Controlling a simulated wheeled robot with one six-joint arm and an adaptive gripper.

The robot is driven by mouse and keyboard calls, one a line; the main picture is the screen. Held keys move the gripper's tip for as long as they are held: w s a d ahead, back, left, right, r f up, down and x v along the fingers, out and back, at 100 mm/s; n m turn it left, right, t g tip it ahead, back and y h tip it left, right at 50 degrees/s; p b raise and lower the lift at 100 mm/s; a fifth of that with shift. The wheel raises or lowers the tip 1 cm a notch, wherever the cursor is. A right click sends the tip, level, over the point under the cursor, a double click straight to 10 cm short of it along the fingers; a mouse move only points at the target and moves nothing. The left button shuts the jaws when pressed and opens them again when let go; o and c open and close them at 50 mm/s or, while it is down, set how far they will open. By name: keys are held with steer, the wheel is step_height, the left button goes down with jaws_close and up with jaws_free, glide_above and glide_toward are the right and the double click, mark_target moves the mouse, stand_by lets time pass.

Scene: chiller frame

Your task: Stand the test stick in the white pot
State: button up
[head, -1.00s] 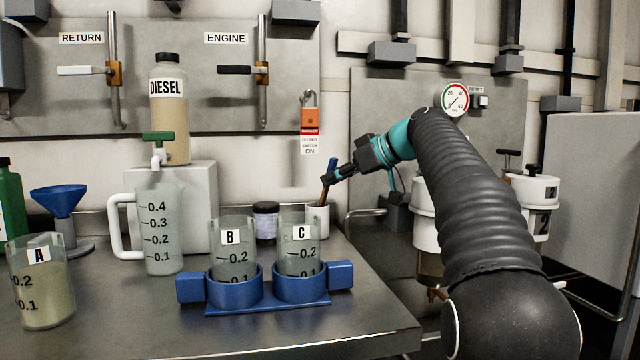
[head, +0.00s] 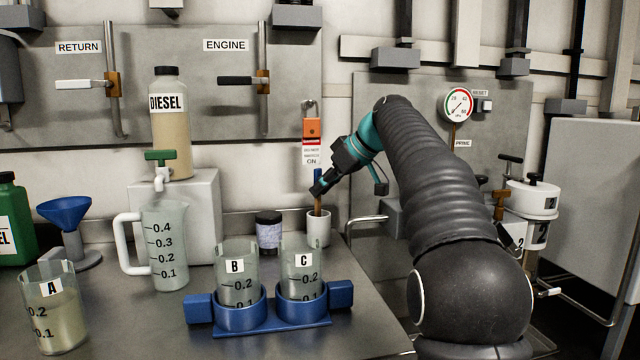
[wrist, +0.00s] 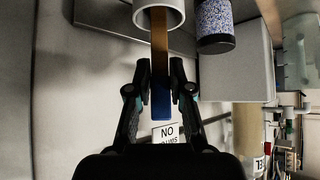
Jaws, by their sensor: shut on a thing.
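The test stick (head: 317,205) is brown with a blue end. It stands nearly upright, its lower end inside the white pot (head: 318,232) at the back right of the bench. My gripper (head: 317,189) is shut on the stick near its blue end, above the pot's rim. In the wrist view, my gripper (wrist: 160,90) has a finger on each side of the stick (wrist: 159,50). The stick's brown part runs into the mouth of the white pot (wrist: 140,22). The stick's bottom tip is hidden inside the pot.
A speckled jar (head: 269,232) stands just left of the pot. Beakers B and C sit in a blue holder (head: 260,318) in front. The measuring jug (head: 168,245) and a grey block (head: 205,200) are further left. A red-orange lock tag (head: 312,130) hangs on the wall behind.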

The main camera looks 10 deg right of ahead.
steer(key=shift+d, duration=0.15)
steer(key=shift+f, duration=0.1)
steer(key=shift+f, duration=0.1)
steer(key=o, duration=0.8)
steer(key=shift+o, duration=0.2)
steer(key=p+v, duration=0.2)
steer(key=v, duration=1)
